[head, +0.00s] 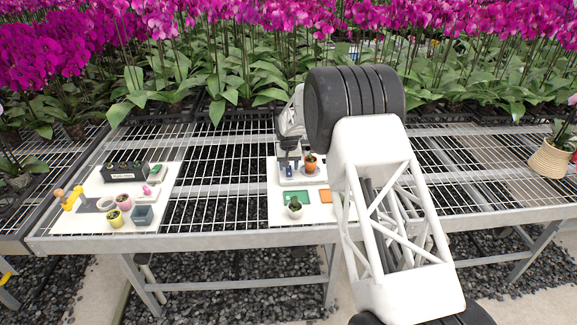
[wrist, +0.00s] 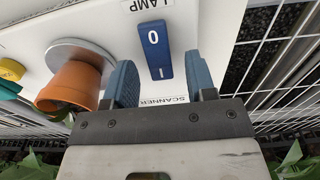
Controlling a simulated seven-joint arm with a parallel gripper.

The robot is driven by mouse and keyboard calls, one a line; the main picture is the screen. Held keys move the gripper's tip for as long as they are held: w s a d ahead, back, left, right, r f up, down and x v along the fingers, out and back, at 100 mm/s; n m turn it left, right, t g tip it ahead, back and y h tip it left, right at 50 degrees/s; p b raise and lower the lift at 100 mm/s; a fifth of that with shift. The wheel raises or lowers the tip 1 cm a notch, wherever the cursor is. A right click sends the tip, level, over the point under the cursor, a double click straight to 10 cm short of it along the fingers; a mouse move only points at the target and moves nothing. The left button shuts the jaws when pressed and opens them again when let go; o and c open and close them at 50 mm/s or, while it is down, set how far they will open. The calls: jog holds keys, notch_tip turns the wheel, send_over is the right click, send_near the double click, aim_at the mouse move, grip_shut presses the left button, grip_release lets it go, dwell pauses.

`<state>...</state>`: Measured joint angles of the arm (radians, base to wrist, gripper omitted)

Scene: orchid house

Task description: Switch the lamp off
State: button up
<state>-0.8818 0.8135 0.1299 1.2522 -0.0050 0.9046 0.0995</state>
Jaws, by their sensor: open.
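The lamp switch (wrist: 155,50) is a blue rocker on a white panel, marked 0 at one end and I at the other, beside a label reading LAMP. I cannot tell which end is pressed in. My gripper (wrist: 162,80) is open and empty, with its two blue-grey fingers on either side of the switch's I end. I cannot tell whether they touch the panel. In the head view my gripper (head: 289,166) is over the back of the right white board, and the switch cannot be made out there. No lamp can be picked out.
A SCANNER label (wrist: 164,101) is near the fingers. An orange pot (wrist: 72,86) stands on a round grey disc (wrist: 84,47) close to the left finger. The right board (head: 274,207) also bears a small plant (head: 294,207), a green square and an orange square. Another board (head: 90,187) holds pots.

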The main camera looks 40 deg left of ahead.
aim_at(289, 169)
jog(key=shift+r, duration=0.15)
jog(key=shift+s+d+r, duration=0.1)
jog(key=shift+s+r, duration=0.05)
jog(key=shift+r, duration=3.65)
